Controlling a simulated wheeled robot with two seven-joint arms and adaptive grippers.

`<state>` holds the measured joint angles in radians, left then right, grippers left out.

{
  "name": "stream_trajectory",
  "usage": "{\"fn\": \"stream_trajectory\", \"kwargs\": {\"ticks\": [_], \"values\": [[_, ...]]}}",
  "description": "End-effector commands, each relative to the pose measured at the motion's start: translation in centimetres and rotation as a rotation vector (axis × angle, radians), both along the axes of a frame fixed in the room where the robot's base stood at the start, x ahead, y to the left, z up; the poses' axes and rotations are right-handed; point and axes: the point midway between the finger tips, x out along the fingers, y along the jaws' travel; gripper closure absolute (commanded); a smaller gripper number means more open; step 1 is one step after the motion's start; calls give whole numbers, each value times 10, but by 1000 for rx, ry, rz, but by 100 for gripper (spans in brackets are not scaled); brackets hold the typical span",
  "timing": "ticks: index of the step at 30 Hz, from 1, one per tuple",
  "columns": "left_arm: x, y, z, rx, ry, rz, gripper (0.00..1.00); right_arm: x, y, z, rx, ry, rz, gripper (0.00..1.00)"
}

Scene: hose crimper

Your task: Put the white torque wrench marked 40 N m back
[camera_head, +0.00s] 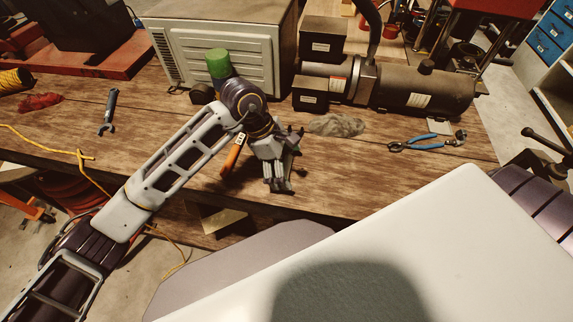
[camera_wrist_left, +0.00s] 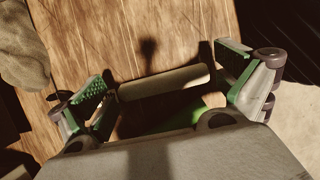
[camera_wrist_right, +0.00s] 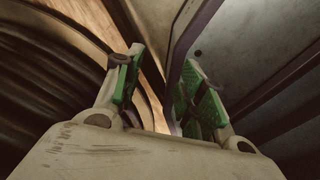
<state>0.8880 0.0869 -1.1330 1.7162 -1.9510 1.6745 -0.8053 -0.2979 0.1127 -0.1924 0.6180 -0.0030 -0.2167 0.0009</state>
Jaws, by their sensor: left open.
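My left gripper (camera_head: 280,188) is over the front part of the wooden bench, with its fingers spread. In the left wrist view the left gripper (camera_wrist_left: 163,85) has a pale cylinder (camera_wrist_left: 165,82) between its fingers, with gaps at its ends; I cannot tell if this is the white torque wrench. An orange-handled tool (camera_head: 231,161) with a white label shows beside the left wrist in the head view; its marking is unreadable and the arm hides part of it. My right gripper (camera_wrist_right: 160,85) is open and empty, outside the head view.
The bench (camera_head: 180,130) holds a small grey wrench (camera_head: 108,112) at left, a grey rag (camera_head: 337,125), blue-handled pliers (camera_head: 428,141), a white ribbed box (camera_head: 235,50) and the dark cylindrical machine (camera_head: 420,95) at the back. Bare wood lies right of the left gripper.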

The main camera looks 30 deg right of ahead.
Motion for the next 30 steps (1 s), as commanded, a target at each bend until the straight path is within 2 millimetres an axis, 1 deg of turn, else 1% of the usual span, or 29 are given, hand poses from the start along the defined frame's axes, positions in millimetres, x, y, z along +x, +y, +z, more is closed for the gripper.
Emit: {"fn": "stream_trajectory", "kwargs": {"ticks": [7, 11, 16, 23, 30], "values": [[0, 0, 4, 0, 0, 0, 0, 10, 1, 4, 2, -11, -1, 60], [3, 4, 14, 0, -2, -1, 0, 15, 2, 1, 2, -17, 0, 60], [9, 10, 31, 0, -3, 1, 0, 18, 3, -2, 4, -20, -1, 60], [14, 19, 58, -1, -3, 0, 0, 18, 2, -6, 2, -19, -1, 60], [21, 28, 85, -1, -2, 2, 0, 13, -8, -10, -8, -15, 2, 60]]}}
